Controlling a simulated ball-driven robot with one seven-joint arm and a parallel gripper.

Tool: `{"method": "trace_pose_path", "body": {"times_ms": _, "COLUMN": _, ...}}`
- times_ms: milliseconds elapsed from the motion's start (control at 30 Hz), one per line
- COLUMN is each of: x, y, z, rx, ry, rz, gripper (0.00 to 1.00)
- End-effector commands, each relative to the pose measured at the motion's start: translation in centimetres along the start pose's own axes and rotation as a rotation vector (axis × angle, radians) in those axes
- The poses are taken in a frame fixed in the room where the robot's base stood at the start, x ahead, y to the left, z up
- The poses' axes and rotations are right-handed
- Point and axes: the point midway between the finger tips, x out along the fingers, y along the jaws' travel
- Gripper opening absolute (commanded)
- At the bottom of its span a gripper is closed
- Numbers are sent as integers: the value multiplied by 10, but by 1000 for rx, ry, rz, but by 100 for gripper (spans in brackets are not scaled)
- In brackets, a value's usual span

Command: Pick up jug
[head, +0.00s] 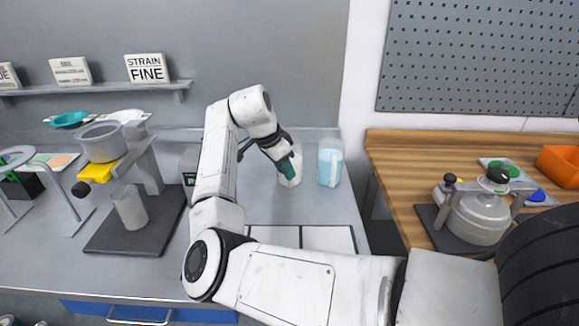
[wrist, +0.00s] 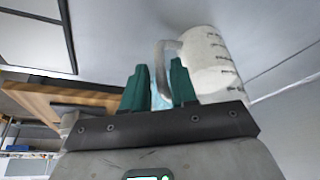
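A clear jug (head: 290,178) with dark measuring marks stands on the grey counter in the head view, partly hidden by my gripper. In the wrist view this jug (wrist: 208,62) is at the upper right, and its handle (wrist: 164,62) shows in line with the gap between my green fingers. My gripper (wrist: 158,85) is open with its fingers apart; it also shows in the head view (head: 288,166) right at the jug. I cannot tell how deep the handle sits between the fingers. A light-blue jug (head: 330,167) stands just to the right.
A stand with a metal pot (head: 101,141) and a metal cup (head: 129,206) is to the left. A white-panelled mat (head: 328,239) lies in front of the jugs. A wooden table (head: 398,170) with a lidded metal pot (head: 475,216) is to the right.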

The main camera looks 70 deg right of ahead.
Motion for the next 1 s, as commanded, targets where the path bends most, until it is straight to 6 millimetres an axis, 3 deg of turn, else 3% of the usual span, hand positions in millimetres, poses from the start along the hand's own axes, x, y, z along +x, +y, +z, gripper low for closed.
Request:
{"method": "trace_pose_path", "body": {"times_ms": 233, "x": 35, "y": 0, "z": 0, "rx": 1, "ry": 0, "rz": 1, "gripper": 27}}
{"method": "trace_pose_path", "body": {"times_ms": 533, "x": 40, "y": 0, "z": 0, "rx": 0, "ry": 0, "rz": -1, "gripper": 27}}
{"method": "trace_pose_path", "body": {"times_ms": 833, "x": 40, "y": 0, "z": 0, "rx": 0, "ry": 0, "rz": -1, "gripper": 1}}
{"method": "trace_pose_path", "body": {"times_ms": 1000, "x": 40, "y": 0, "z": 0, "rx": 0, "ry": 0, "rz": -1, "gripper": 0}}
